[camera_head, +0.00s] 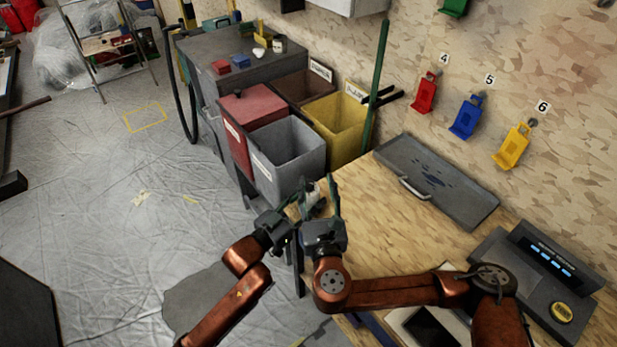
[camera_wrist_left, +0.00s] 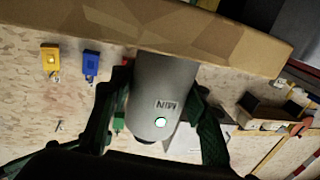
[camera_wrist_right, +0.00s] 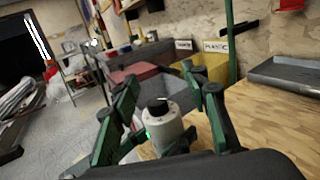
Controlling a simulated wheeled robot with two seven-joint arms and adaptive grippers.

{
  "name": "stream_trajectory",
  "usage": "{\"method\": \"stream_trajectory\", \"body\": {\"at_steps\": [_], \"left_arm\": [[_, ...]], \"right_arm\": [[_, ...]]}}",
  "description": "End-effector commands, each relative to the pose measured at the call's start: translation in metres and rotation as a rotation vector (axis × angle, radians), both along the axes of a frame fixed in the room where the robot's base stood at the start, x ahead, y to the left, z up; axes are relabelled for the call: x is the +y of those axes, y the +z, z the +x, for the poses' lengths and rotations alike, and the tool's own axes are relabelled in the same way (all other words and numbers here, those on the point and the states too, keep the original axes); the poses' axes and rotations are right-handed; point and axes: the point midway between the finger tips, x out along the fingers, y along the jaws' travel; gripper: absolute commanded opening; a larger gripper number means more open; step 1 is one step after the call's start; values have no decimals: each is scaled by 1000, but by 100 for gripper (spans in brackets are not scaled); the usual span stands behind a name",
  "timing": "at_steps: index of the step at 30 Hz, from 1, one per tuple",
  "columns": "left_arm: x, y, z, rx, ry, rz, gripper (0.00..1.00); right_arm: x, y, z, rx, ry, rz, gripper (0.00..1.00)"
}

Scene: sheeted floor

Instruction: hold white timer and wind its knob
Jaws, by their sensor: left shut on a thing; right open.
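The white timer (camera_wrist_left: 158,95) is a pale cylinder with "MIN" lettering and a small lit greenish dot, seen close in the left wrist view. My left gripper (camera_head: 297,202) is shut on it, one green finger on each side. In the right wrist view the timer (camera_wrist_right: 165,128) stands roughly upright with its black knob (camera_wrist_right: 158,107) on top. My right gripper (camera_wrist_right: 162,92) is open, its green fingers spread to either side of the knob, with visible gaps. In the head view the timer (camera_head: 311,199) is small and partly hidden by the grippers.
The wooden bench (camera_head: 390,235) lies to the right of the grippers, with a grey tray (camera_head: 455,190) at its back and a grey device (camera_head: 530,285) at its right. A grey bin (camera_head: 288,160), a red bin and a yellow bin (camera_head: 336,118) stand behind the grippers.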

Motion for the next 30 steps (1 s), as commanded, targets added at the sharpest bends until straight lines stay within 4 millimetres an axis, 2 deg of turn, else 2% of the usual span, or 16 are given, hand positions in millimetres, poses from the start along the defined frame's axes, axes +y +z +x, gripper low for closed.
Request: {"method": "stream_trajectory", "body": {"at_steps": [1,6,9,11,14,24,30], "left_arm": [[0,0,0,1,-1,0,14],[0,0,0,1,-1,0,14],[0,0,0,1,-1,0,14],[0,0,0,1,-1,-1,14],[0,0,0,1,-1,-1,14],[0,0,0,0,-1,0,14],[0,0,0,1,-1,-1,14]], "right_arm": [[-7,-13,-14,8,40,-5,42],[-13,-37,-53,25,157,2,42],[-13,-43,-63,31,189,4,42],[-11,-44,-62,32,197,6,42],[-8,-44,-51,31,197,4,42],[10,-43,12,31,195,4,42],[18,-44,38,32,196,5,42]]}}
